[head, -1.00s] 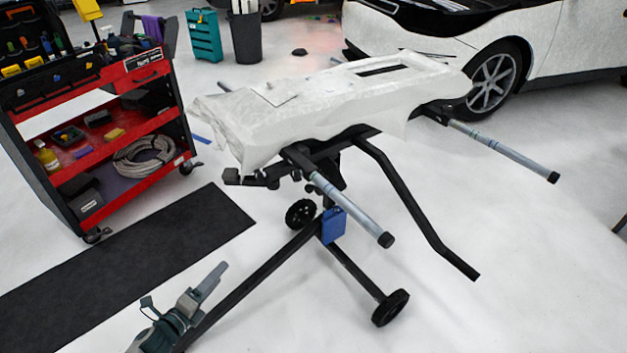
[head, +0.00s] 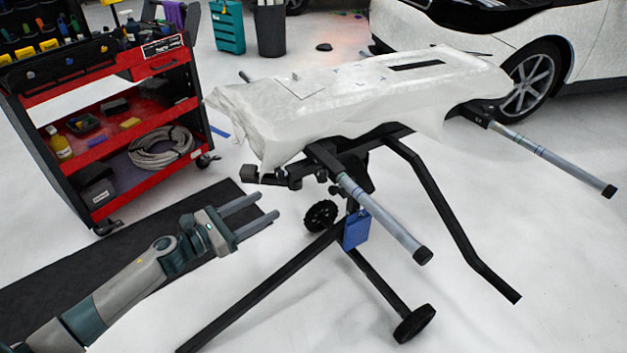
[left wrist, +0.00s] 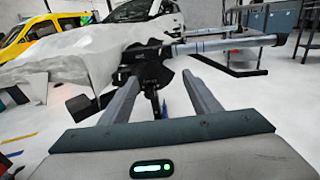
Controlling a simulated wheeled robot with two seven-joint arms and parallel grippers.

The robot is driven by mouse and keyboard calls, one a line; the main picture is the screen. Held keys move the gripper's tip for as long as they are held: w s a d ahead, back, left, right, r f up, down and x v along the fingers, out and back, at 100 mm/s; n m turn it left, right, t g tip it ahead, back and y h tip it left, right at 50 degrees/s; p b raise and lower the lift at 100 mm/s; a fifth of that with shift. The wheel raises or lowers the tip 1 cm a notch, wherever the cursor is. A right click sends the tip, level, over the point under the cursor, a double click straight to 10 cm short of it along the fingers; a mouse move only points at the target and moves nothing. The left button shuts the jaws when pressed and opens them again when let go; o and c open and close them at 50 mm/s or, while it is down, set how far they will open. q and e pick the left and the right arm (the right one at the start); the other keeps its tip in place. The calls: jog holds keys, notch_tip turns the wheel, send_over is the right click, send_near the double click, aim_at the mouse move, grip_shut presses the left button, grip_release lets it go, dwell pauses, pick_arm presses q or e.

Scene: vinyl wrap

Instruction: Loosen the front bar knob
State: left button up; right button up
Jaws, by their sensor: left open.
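The stand's front bar (head: 385,222) is a grey tube with a black end cap, sticking out toward the lower right. A small dark knob (head: 335,190) seems to sit under the black clamp at the bar's inner end; it is too small to make out clearly. My left gripper (head: 268,206) is open and empty, left of the clamp and apart from it, with its fingers pointing toward the stand. In the left wrist view the black clamp (left wrist: 146,66) shows beyond and between the two fingers, and the bar (left wrist: 220,44) runs off to the right. My right gripper is out of view.
A white-wrapped panel (head: 350,95) lies on top of the stand. The stand's black leg (head: 265,285) runs along the floor to the right of my left arm. A red tool cart (head: 100,130) stands at left beside a dark mat (head: 225,200). A white car is behind.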

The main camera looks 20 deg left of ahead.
aim_at(318, 177)
pick_arm(q)
jog(key=p+x, duration=0.1)
jog(key=x, duration=1.6)
jog(key=shift+w, duration=0.1)
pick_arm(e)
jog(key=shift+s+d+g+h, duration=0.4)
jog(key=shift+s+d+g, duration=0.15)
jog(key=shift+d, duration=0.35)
pick_arm(q)
jog(key=shift+c, duration=0.6)
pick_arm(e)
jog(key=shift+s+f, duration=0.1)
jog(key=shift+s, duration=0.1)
pick_arm(q)
jog(key=c, duration=0.9)
